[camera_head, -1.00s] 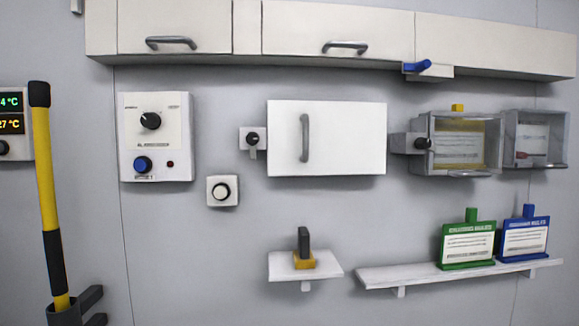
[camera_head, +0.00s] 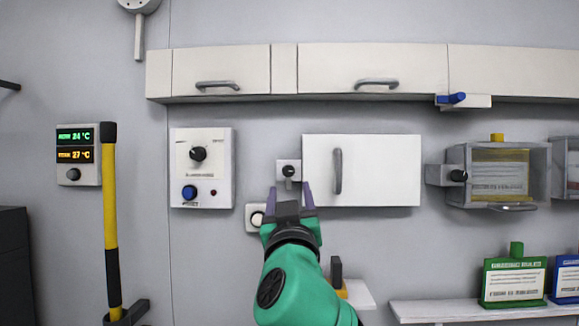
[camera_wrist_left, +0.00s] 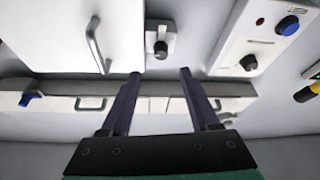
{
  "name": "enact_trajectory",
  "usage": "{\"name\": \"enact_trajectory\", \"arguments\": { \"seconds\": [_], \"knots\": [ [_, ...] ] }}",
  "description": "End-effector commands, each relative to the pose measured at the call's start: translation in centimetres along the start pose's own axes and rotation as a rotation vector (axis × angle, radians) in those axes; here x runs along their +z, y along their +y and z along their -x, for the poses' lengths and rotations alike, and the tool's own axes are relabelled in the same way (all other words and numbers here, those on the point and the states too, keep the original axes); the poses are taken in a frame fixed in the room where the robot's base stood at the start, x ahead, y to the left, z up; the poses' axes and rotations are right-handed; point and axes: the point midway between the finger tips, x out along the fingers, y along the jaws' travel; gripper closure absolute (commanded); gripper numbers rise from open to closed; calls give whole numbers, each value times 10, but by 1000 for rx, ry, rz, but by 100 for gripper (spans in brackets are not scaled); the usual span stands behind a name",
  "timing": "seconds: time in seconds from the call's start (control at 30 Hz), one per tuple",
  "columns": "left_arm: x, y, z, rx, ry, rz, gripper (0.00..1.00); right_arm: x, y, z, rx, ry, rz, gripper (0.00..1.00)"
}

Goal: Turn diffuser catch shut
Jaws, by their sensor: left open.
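A small catch with a dark round knob (camera_head: 288,171) sits on a pale plate just left of a white door panel (camera_head: 385,172) with a grey vertical handle. A short grey tab points down from the knob. My left gripper (camera_head: 290,191) is open and empty, its fingertips just below the catch in the head view. In the left wrist view the catch (camera_wrist_left: 161,48) lies beyond and between the fingertips of the left gripper (camera_wrist_left: 160,73), apart from them. The white panel (camera_wrist_left: 62,32) shows there at the left. My right gripper is not in view.
A control box (camera_head: 202,185) with knobs is left of the catch, and a round button plate (camera_head: 254,218) is partly behind my left gripper. Wall cupboards (camera_head: 372,60) run above. A clear-fronted box (camera_head: 503,178) with its own dark knob is at the right.

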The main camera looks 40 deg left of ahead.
Motion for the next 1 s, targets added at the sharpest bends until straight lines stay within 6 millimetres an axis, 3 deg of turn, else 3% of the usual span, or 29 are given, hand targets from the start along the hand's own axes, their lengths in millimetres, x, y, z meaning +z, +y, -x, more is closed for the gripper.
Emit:
{"name": "enact_trajectory", "arguments": {
  "seconds": [0.03,0.1,0.3,0.43,0.67,0.83,1.0],
  "knots": [
    [-7,0,-17,-5,-1,-8,38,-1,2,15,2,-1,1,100],
    [-7,0,-36,-5,-2,-8,38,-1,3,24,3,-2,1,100],
    [-5,1,-79,-2,-2,-5,38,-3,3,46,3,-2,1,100],
    [-1,0,-89,0,-2,-2,38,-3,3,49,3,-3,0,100],
    [1,0,-89,1,-2,0,38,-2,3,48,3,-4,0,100],
    [1,0,-89,1,-2,-1,99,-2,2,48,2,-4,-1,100],
    [1,0,-89,1,-2,1,100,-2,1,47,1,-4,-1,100]
  ]
}}
